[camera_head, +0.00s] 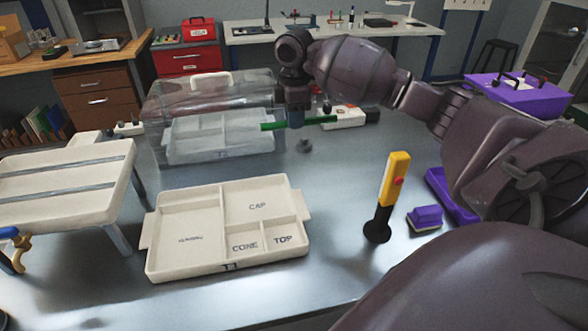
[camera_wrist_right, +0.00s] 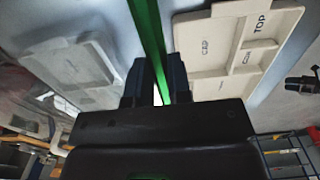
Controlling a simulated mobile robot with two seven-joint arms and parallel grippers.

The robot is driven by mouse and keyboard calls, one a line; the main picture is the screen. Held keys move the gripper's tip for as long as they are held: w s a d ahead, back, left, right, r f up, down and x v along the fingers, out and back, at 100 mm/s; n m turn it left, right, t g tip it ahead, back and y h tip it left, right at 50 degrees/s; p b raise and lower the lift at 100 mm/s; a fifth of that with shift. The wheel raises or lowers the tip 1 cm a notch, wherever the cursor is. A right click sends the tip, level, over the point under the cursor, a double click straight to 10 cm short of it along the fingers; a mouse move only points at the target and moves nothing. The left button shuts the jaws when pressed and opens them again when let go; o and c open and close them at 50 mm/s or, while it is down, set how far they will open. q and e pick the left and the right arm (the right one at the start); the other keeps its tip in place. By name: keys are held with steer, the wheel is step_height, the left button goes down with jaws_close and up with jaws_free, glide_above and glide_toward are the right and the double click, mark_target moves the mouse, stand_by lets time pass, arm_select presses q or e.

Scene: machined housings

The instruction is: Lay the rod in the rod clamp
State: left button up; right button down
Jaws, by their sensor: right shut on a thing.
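A green rod (camera_head: 318,121) is held up above the table, roughly level, by my right gripper (camera_head: 297,124). The right wrist view shows the rod (camera_wrist_right: 148,32) running between the two dark fingers of the gripper (camera_wrist_right: 157,82), which is shut on it. The rod sticks out on both sides of the fingers in the head view. A small dark grey item (camera_head: 305,146) shows just below the gripper; I cannot tell what it is. I cannot identify the rod clamp for certain in either view. My left gripper is not in view.
A white compartment tray (camera_head: 147,246) lies at the front, with a clear-lidded box (camera_head: 165,108) behind it. A yellow and black handheld tool (camera_head: 390,195) stands upright at right, near a purple block (camera_head: 426,218). A white rack (camera_head: 60,205) is at left.

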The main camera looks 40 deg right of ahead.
steer(key=b, duration=0.2)
glide_above(294, 177)
step_height(294, 177, down, 10)
steer(key=shift+s+f, duration=0.1)
steer(key=shift+f, duration=0.35)
step_height(294, 177, down, 6)
steer(key=shift+r+b, duration=0.15)
steer(key=shift+b, duration=0.25)
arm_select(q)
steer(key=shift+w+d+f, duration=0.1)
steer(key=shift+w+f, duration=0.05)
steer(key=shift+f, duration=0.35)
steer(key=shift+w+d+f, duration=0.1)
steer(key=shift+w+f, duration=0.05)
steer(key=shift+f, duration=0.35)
arm_select(e)
steer(key=shift+r, duration=0.1)
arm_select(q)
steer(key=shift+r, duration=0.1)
arm_select(e)
steer(key=c, duration=1.1)
jaws_free()
steer(key=shift+o, duration=0.2)
